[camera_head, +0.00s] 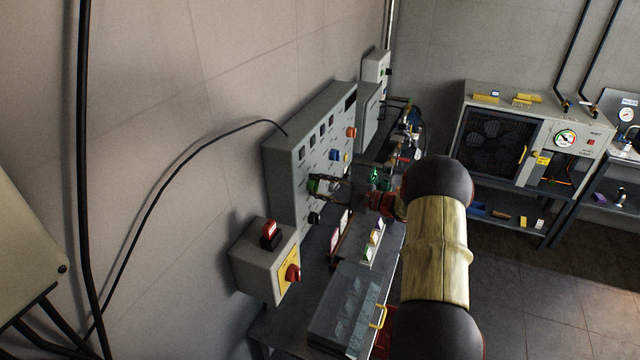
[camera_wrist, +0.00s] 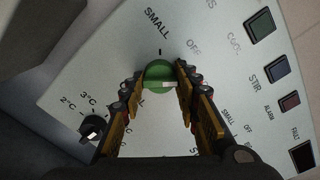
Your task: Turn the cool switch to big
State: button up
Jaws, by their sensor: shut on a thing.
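The grey control panel (camera_head: 292,158) is on the left wall side; its pale face (camera_wrist: 85,75) fills much of the wrist view. A round green knob (camera_wrist: 158,72), apparently the cool switch, sits between my fingertips. The word SMALL is printed beyond it and OFF to the right of that; its other markings are partly hidden by my fingers. A pale mark shows on the knob's near side. My gripper (camera_wrist: 160,82) is shut on the green knob, one finger on each side. In the head view my gripper (camera_head: 325,187) reaches the panel's lower front.
A black temperature knob (camera_wrist: 92,128) is close to my left finger. Square indicators, one a dark green light (camera_wrist: 261,25), run along the right. In the head view, a grey box with a red knob (camera_head: 293,274) stands nearer me, and an open-fronted cabinet (camera_head: 535,105) stands behind.

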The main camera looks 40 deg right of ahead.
jog(key=shift+m+p, duration=0.55)
jog(key=shift+m, duration=0.65)
jog(key=shift+f, duration=0.1)
jog(key=o, duration=1.2)
jog(key=shift+c, duration=0.2)
jog(key=shift+s+d, duration=0.1)
jog(key=v, duration=1.1)
jog(key=shift+s+d, duration=0.2)
jog(key=shift+s, duration=0.15)
